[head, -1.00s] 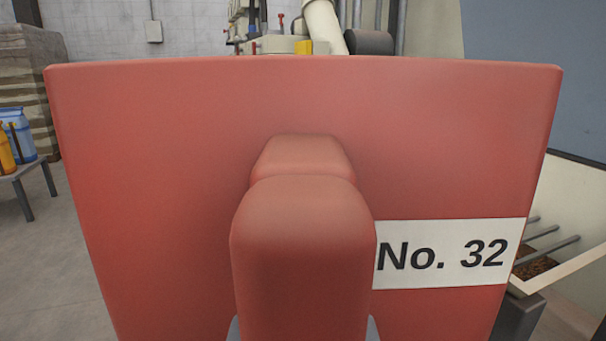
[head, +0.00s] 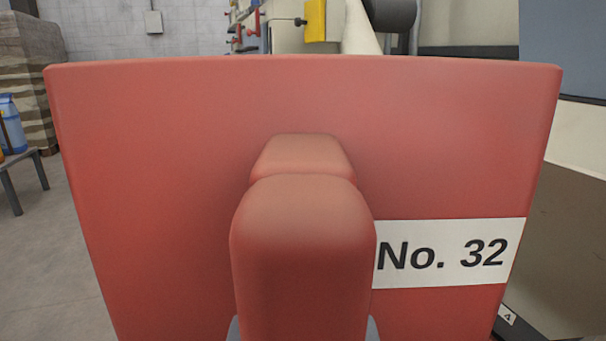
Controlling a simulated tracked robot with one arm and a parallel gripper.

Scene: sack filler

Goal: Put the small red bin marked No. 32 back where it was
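The red bin (head: 160,180) marked No. 32 fills most of the head view. Its flat face is towards me, with a white label (head: 448,254) reading "No. 32" at its lower right. A thick red handle (head: 303,240) sticks out from this face towards me. My gripper (head: 303,328) is at the bottom edge of the picture. Only small grey bits of its fingers show, one on each side of the handle, so it is shut on the handle. The inside and the underside of the bin are hidden.
Behind the bin is a machine with a yellow part (head: 315,20) and a dark cylinder (head: 391,14). A table (head: 22,158) with a blue container (head: 12,124) stands at left, near stacked sacks (head: 32,85). A brown panel (head: 575,235) is close at right. Grey floor shows clear at left.

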